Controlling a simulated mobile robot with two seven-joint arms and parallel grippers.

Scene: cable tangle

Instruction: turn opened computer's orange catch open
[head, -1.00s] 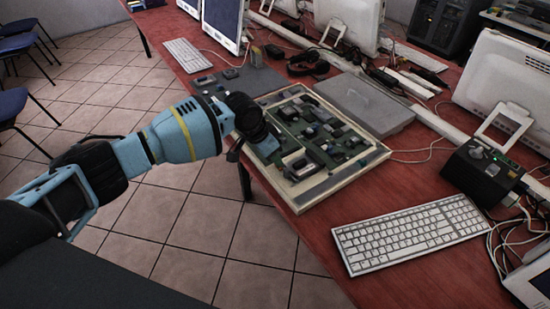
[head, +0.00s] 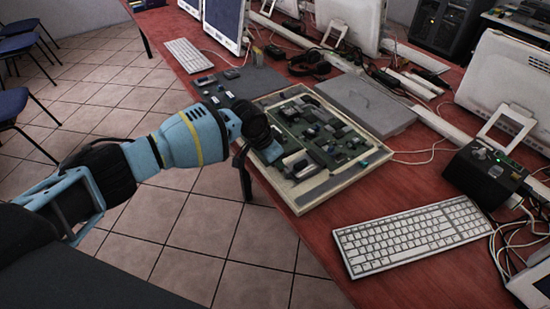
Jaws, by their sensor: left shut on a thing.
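The opened computer (head: 352,165) lies flat on the red table, a shallow pale case with a green circuit board and dark parts inside. My left gripper (head: 272,152) is at the left edge of the case, its fingertips low over the board's near-left part. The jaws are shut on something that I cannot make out. The orange catch is not visible; the gripper may cover it. My right gripper is not in view.
A grey cover panel (head: 365,104) lies behind the case. A white keyboard (head: 412,236) lies to its front right. A black box (head: 484,172) with cables stands at the right. Headphones (head: 310,64) and a grey mat (head: 235,84) lie farther back.

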